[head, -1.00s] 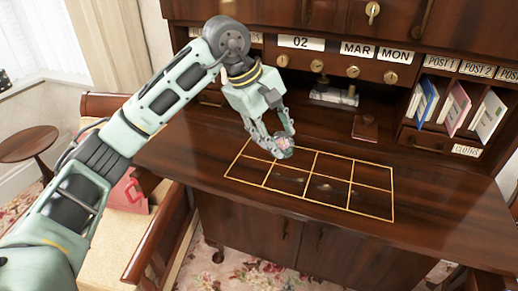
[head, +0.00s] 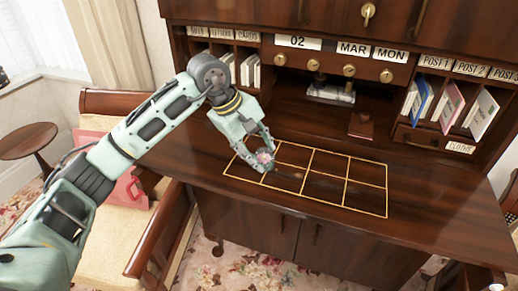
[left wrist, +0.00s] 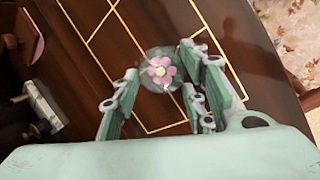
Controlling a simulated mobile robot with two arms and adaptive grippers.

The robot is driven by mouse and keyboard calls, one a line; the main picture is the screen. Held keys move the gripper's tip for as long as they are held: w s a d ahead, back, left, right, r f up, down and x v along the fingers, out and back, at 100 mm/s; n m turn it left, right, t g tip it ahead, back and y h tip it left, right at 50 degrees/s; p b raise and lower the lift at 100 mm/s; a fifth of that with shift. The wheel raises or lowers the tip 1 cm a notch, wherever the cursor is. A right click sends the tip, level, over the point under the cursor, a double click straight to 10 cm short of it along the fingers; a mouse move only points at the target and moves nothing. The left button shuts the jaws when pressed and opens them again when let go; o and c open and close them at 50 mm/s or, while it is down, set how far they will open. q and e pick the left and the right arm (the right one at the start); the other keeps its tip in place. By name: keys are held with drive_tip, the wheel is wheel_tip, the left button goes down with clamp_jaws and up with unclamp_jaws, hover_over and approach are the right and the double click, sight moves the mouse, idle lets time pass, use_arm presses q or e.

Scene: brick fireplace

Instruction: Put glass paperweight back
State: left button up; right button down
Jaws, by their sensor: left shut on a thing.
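The glass paperweight (left wrist: 160,72) is a clear ball with a pink flower inside. My left gripper (head: 265,154) is shut on it, low over the left part of the gold-lined grid on the desk (head: 440,185). The paperweight also shows small between the fingertips in the head view (head: 265,157). In the left wrist view my left gripper (left wrist: 160,88) has fingers on both sides of it. I cannot tell whether the paperweight touches the desk. My right gripper is not in view.
The grid's other cells look bare. Behind stand a wooden block (head: 361,125), a dark instrument with a pale base (head: 330,94) and pigeonholes with letters and cards (head: 452,108). A chair (head: 110,165) with a pink bag stands at the left.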

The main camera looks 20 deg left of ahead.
use_arm(q)
drive_tip(key=o, duration=1.4)
drive_tip(key=shift+r, duration=0.15)
drive_tip(key=shift+a+r, duration=0.15)
drive_tip(key=shift+r, duration=0.05)
drive_tip(key=b+v, duration=0.1)
drive_tip(key=v, duration=1)
drive_tip(key=shift+s+r+b, duration=0.15)
drive_tip(key=shift+r+b, duration=0.05)
drive_tip(key=shift+b, duration=0.15)
